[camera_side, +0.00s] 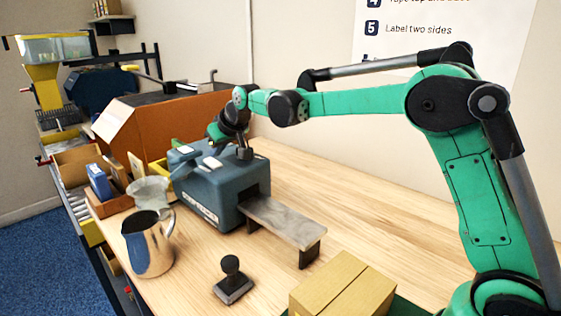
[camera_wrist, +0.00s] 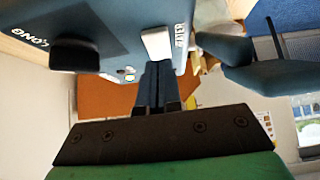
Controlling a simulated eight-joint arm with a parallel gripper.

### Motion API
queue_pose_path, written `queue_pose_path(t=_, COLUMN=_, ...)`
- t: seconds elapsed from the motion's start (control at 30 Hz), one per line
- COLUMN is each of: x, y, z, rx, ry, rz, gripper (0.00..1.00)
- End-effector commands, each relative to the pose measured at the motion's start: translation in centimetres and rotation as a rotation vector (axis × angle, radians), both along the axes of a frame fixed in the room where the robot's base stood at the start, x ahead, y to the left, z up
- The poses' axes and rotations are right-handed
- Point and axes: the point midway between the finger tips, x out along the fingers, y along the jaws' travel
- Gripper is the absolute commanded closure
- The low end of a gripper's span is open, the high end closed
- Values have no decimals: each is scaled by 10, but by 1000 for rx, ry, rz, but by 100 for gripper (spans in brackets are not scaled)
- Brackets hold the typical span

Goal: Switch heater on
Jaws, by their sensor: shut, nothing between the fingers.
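The blue-grey tape machine (camera_side: 222,190) stands on the bench, with a grey metal ramp at its front. In the wrist view its top face (camera_wrist: 115,20) fills the upper left. A white switch (camera_wrist: 155,43) sits beside lettering that seems to read "HEATER", partly cut off. My gripper (camera_wrist: 156,68) is shut and empty, its fingertips just short of the white switch in the picture; I cannot tell if they touch. In the side view my gripper (camera_side: 213,140) is low over the rear of the machine, its tips partly hidden.
A metal jug (camera_side: 148,245), a glass bowl (camera_side: 149,192) and a black-handled stamp (camera_side: 232,281) stand near the machine. A carton (camera_side: 343,287) is in front. Bench to the right is clear.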

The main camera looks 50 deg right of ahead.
Motion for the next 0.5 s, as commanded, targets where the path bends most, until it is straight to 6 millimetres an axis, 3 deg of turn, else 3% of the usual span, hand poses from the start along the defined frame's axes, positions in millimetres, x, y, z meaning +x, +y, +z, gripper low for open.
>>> queue_pose_path(t=0.27, x=-1, y=0, z=6, rx=0, ry=0, rz=0, gripper=100)
queue_pose_path(t=0.5, x=-11, y=0, z=45, rx=0, ry=0, rz=0, gripper=100)
